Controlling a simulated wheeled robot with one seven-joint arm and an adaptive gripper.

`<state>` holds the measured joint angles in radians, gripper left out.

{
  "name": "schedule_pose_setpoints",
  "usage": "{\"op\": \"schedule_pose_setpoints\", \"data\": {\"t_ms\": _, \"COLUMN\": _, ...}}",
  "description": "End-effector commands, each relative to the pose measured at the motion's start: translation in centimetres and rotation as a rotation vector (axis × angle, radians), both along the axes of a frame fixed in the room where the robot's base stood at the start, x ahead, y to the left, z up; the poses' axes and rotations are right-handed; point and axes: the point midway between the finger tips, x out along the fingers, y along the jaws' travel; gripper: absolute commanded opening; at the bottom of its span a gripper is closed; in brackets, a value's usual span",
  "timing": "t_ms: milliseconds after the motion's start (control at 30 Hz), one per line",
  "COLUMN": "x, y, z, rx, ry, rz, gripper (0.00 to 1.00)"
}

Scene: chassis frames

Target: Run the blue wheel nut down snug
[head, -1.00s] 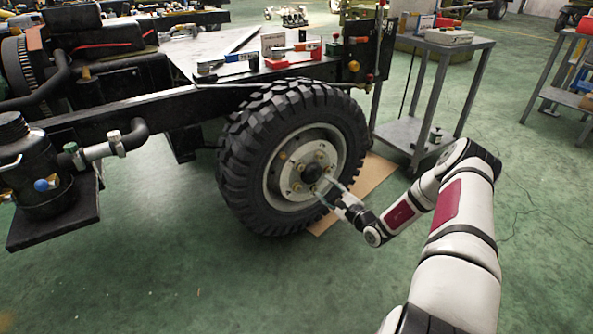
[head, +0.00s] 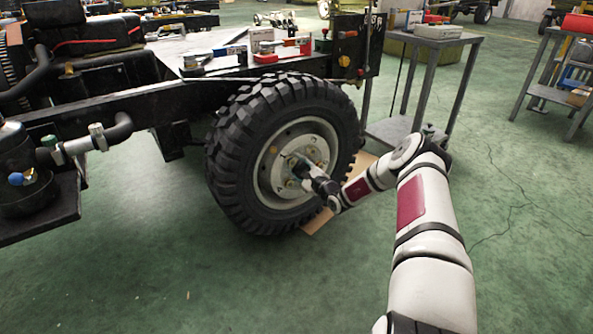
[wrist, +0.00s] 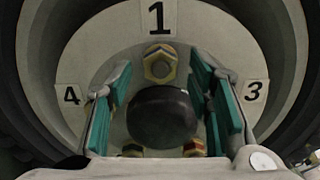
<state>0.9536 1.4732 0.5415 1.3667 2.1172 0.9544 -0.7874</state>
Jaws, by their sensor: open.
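The wheel (head: 232,180) stands upright on the truck chassis, with a pale numbered hub plate. In the wrist view the plate (wrist: 90,50) shows labels 1, 3 and 4. A brass-yellow nut (wrist: 160,63) sits below label 1, with darker coloured edges. Two more nuts show low down, one left (wrist: 132,150) and one right (wrist: 194,148), partly hidden. I cannot clearly tell which nut is blue. My gripper (wrist: 165,95) is open, its teal-padded fingers either side of the black hub cap (wrist: 162,118) and the top nut. I cannot tell whether they touch anything. In the head view my gripper (head: 300,168) reaches the wheel's centre.
The black chassis rail (head: 110,106) runs left of the wheel, below a deck with tools. A grey trolley (head: 425,40) stands behind my arm. A cardboard sheet (head: 318,222) lies under the wheel. The green floor in front is clear.

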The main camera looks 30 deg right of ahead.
Motion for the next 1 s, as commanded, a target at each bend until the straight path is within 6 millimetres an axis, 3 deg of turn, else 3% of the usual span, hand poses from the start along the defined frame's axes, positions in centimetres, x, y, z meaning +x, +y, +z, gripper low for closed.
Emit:
{"op": "schedule_pose_setpoints", "data": {"t_ms": 333, "x": 0.43, "y": -0.01, "z": 0.06, "rx": 0.0, "ry": 0.0, "rz": 0.0, "gripper": 0.47}}
{"op": "schedule_pose_setpoints", "data": {"t_ms": 533, "x": 0.41, "y": 0.01, "z": 0.06, "rx": 0.0, "ry": 0.0, "rz": 0.0, "gripper": 0.04}}
{"op": "schedule_pose_setpoints", "data": {"t_ms": 567, "x": 0.41, "y": 0.01, "z": 0.06, "rx": 0.0, "ry": 0.0, "rz": 0.0, "gripper": 0.0}}
{"op": "schedule_pose_setpoints", "data": {"t_ms": 767, "x": 0.41, "y": 0.03, "z": 0.09, "rx": 0.025, "ry": 0.001, "rz": -0.001, "gripper": 0.0}}
{"op": "schedule_pose_setpoints", "data": {"t_ms": 1000, "x": 0.43, "y": 0.06, "z": 0.31, "rx": 0.262, "ry": 0.009, "rz": -0.005, "gripper": 0.0}}
